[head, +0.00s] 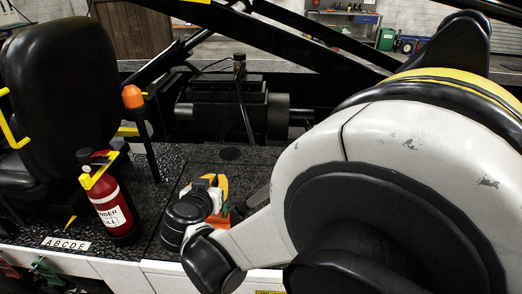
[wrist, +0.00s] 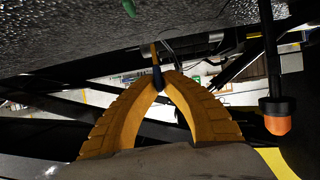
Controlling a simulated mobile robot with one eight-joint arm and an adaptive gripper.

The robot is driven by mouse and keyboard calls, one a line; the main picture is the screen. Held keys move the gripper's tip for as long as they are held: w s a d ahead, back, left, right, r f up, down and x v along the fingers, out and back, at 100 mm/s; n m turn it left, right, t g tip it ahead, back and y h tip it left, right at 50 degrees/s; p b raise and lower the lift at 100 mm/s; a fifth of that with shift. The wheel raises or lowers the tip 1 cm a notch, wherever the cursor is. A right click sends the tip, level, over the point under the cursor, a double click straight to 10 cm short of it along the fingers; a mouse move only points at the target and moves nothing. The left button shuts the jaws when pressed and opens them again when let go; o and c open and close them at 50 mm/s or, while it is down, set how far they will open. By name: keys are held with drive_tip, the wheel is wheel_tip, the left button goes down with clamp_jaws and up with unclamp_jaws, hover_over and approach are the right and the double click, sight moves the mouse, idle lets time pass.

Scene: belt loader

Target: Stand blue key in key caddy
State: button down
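In the wrist view my gripper (wrist: 160,78) has its two orange fingers arched together at the tips. A dark blue piece, which looks like the blue key's head (wrist: 157,82), is pinched between them. A thin brass-coloured shaft (wrist: 154,52) extends from it toward the dark deck. In the head view my gripper (head: 222,185) is partly hidden by my wrist, and the key cannot be made out. I cannot identify the key caddy with certainty. A white strip lettered A to E (head: 66,243) lies at the deck's front left, with a small yellow piece near it.
A red fire extinguisher (head: 110,205) stands on the deck left of my gripper. Behind it is a post with an orange beacon (head: 133,97), also in the wrist view (wrist: 278,122). A black seat (head: 62,95) is at left. Green and red-orange parts (head: 216,219) show beside my gripper.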

drive_tip(key=a, duration=0.1)
drive_tip(key=s+a, duration=0.1)
drive_tip(key=a, duration=0.2)
drive_tip(key=shift+s+f, duration=0.2)
drive_tip(key=shift+f, duration=0.15)
drive_tip(key=shift+f, duration=0.1)
drive_tip(key=shift+d+f+b, duration=0.1)
drive_tip(key=shift+f+b, duration=2.05)
drive_tip(key=shift+f, duration=0.65)
drive_tip(key=shift+f, duration=1.4)
drive_tip(key=c, duration=1.5)
unclamp_jaws()
drive_tip(key=shift+f, duration=0.1)
drive_tip(key=shift+c, duration=0.2)
drive_tip(key=shift+s, duration=0.1)
